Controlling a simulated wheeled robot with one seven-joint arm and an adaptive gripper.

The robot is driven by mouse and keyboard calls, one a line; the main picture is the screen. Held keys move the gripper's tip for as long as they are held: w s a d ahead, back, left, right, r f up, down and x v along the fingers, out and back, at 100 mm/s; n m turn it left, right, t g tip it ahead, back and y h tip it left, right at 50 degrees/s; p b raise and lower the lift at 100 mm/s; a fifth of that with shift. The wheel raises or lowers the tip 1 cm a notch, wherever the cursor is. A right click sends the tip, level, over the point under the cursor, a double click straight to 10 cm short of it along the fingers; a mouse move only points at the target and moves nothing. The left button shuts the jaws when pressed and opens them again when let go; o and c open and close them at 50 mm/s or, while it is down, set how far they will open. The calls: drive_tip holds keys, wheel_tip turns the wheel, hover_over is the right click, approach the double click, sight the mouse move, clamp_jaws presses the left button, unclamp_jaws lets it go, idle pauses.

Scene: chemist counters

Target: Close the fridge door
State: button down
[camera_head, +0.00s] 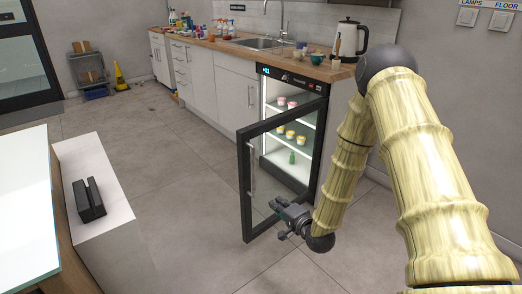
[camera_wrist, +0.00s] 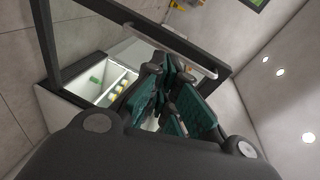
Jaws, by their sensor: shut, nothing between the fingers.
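The fridge (camera_head: 300,85) stands under the wooden counter, lit inside, with its glass door (camera_head: 246,190) swung wide open toward me. The door has a dark frame and a light vertical handle on its outer face. My gripper (camera_head: 278,204) is shut and empty, low down in front of the door's glass in the head view; I cannot tell whether it touches the door. In the wrist view my gripper's fingers (camera_wrist: 178,75) lie over the door frame (camera_wrist: 135,18) and near its pale handle (camera_wrist: 170,42). Part of the lit fridge interior (camera_wrist: 110,85) shows behind them.
Small cups and a green bottle (camera_head: 292,157) stand on the fridge shelves. The counter (camera_head: 305,68) carries a kettle (camera_head: 349,40) and several bottles. A white cabinet (camera_head: 95,185) stands at the left. The grey floor between it and the door is clear.

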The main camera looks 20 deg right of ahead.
drive_tip(key=w+d+r+m+t+p, duration=0.15)
drive_tip(key=w+r, duration=0.25)
drive_tip(key=r, duration=0.5)
drive_tip(key=w+a+b, duration=0.1)
drive_tip(key=w+a, duration=0.1)
drive_tip(key=w, duration=1.1)
drive_tip(key=shift+t+y, duration=0.3)
drive_tip(key=shift+t, duration=0.05)
drive_tip(key=shift+f, duration=0.1)
